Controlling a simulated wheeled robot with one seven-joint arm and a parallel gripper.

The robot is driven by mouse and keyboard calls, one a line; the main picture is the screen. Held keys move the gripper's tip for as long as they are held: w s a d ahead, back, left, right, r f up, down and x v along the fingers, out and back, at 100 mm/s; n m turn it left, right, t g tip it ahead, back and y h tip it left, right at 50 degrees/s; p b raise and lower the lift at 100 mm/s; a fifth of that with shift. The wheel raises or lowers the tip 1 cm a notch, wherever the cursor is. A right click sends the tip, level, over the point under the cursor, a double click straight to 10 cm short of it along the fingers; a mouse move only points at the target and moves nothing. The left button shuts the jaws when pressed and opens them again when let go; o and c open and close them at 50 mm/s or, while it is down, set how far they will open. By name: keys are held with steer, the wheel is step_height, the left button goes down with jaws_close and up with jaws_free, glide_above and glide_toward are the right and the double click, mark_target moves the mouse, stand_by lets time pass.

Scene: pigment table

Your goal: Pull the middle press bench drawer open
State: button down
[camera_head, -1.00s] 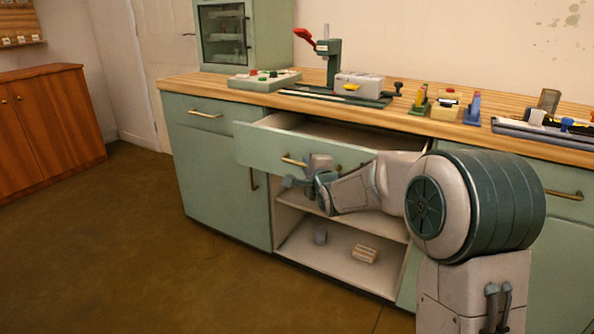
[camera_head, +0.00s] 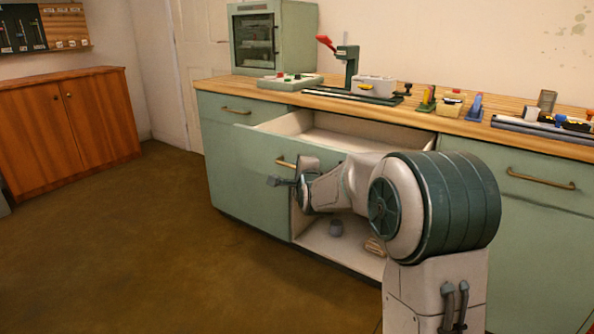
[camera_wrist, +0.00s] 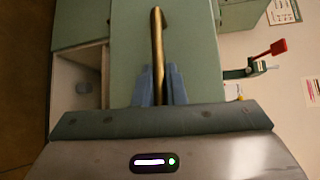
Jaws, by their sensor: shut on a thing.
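The middle press bench drawer (camera_head: 262,148) is a green-fronted drawer pulled well out from under the wooden worktop. Its pale inside (camera_head: 345,137) shows from above and looks empty where visible. Its brass handle (camera_head: 285,162) also shows in the wrist view (camera_wrist: 157,45), running up the picture. My gripper (camera_head: 284,180) is at the drawer front, with my arm reaching from the right. In the wrist view, the blue-grey fingers (camera_wrist: 160,88) are shut on the handle, one on each side. My arm hides the right part of the drawer front.
Below the drawer is an open shelf space with a grey cup (camera_head: 336,228) and a slatted block (camera_head: 375,246). Floor to the left is clear.

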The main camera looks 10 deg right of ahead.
steer(key=shift+d, duration=0.15)
steer(key=c, duration=1.5)
jaws_free()
steer(key=s+r+p, duration=0.2)
steer(key=s+p, duration=0.1)
steer(key=s, duration=1)
steer(key=shift+s+d, duration=0.35)
steer(key=shift+d, duration=0.05)
